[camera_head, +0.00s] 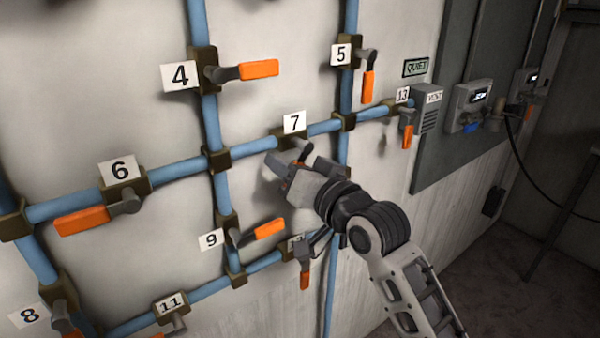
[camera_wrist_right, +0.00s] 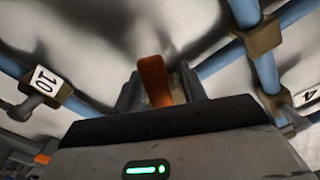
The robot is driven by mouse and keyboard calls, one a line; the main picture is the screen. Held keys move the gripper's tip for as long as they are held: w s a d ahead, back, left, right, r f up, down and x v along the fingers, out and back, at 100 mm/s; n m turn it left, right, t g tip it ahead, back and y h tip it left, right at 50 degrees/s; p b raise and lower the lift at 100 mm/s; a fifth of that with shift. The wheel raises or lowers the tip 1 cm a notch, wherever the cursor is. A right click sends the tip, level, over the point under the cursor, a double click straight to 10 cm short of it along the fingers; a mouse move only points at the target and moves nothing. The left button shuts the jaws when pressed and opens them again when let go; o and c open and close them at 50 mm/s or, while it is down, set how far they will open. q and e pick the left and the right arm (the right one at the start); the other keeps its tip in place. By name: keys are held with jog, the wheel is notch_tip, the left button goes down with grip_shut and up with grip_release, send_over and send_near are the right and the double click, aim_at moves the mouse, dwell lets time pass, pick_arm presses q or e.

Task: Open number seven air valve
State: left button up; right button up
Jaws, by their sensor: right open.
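The number seven valve (camera_head: 288,139) sits on a blue pipe on the wall, under a white label marked 7 (camera_head: 294,122). Its dark lever points down toward my right gripper (camera_head: 297,166). In the right wrist view the orange handle (camera_wrist_right: 153,80) stands between the two fingers of my right gripper (camera_wrist_right: 160,88). The jaws are open, one finger on each side of the handle. I cannot tell whether a finger touches it. In the head view the gripper hides most of this handle. My left gripper is not in view.
Valve 4 (camera_head: 203,72), valve 5 (camera_head: 349,52), valve 6 (camera_head: 125,186) and valve 9 (camera_head: 227,226) surround it, with orange handles. Blue pipes (camera_head: 255,147) cross the wall. A grey panel (camera_head: 440,130) with gauges stands at the right.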

jog(key=b+v, duration=0.2)
jog(key=v, duration=1.3)
jog(key=shift+s+d, duration=0.25)
jog(key=shift+s, duration=0.1)
